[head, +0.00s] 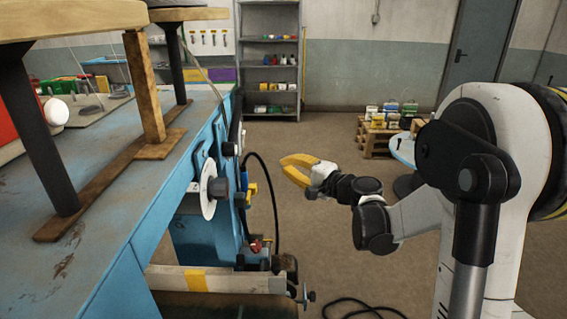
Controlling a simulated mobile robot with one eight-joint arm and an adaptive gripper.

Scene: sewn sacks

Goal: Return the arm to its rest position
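My gripper (297,169) has yellow fingers and shows near the middle of the head view. It is in the air over the brown floor, to the right of the blue workbench, and points left. No object shows between its fingers. The fingers appear close together at this angle, and I cannot tell whether a gap is left between them. My arm (400,217) is bent and runs from the gripper back to the right side. No sewn sack is clearly visible.
The blue workbench (135,205) fills the left, with knobs and a white disc (208,188) on its side. A beam (225,281) juts out low. A black cable (365,305) lies on the floor.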

